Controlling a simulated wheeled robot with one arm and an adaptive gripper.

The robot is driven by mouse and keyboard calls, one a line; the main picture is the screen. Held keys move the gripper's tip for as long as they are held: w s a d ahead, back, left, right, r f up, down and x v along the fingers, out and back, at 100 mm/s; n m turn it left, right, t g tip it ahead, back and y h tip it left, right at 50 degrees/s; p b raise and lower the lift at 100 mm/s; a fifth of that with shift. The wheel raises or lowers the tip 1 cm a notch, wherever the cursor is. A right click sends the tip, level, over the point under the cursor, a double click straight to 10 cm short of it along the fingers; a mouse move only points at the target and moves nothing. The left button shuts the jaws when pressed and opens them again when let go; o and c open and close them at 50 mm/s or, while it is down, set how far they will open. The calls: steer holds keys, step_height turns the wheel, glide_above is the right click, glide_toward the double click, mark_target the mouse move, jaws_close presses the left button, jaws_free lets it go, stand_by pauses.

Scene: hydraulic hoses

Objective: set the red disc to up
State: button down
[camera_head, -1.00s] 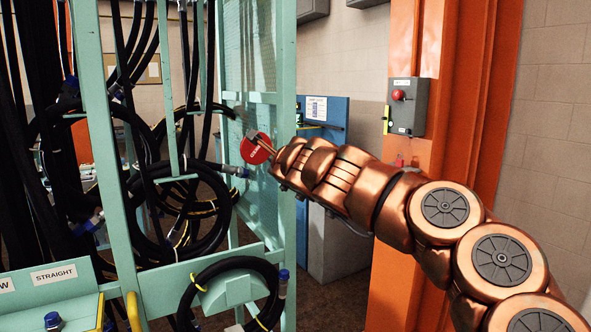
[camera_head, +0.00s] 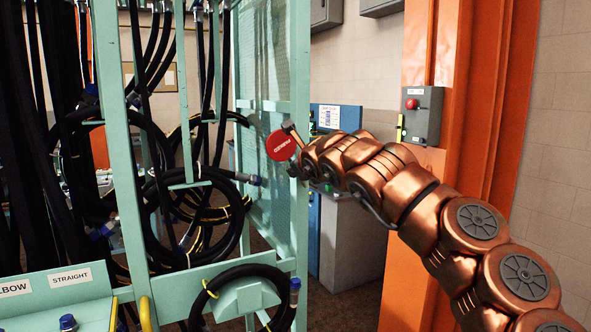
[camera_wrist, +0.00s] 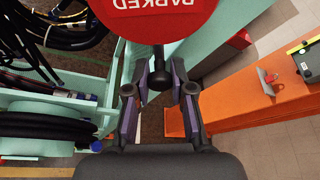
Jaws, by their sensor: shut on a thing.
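The red disc (camera_head: 281,146) with white lettering shows beside the pale green rack's right post in the head view. In the wrist view the red disc (camera_wrist: 158,14) fills the top edge, its word "PARKED" upside down. A dark stem with a round black knob (camera_wrist: 159,80) sticks out below it. My gripper (camera_wrist: 160,72) has its two fingers on either side of this knob and is shut on it. In the head view my gripper (camera_head: 293,133) is right at the disc's right edge, its fingers small and partly hidden by my arm.
The green rack (camera_head: 302,200) with several coiled black hoses (camera_head: 196,205) stands left of the disc. An orange column (camera_head: 475,90) with a grey red-button box (camera_head: 423,114) stands behind my arm at right. A grey and blue cabinet (camera_head: 345,235) stands behind.

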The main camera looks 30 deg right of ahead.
steer(key=shift+d+f, duration=0.1)
steer(key=shift+f, duration=0.05)
steer(key=c, duration=1.2)
jaws_free()
steer(key=shift+d, duration=0.1)
steer(key=shift+c, duration=0.2)
steer(key=shift+o, duration=1.2)
steer(key=shift+s+r, duration=0.15)
steer(key=shift+r, duration=0.05)
steer(key=v, duration=1.1)
steer(key=shift+s, duration=0.4)
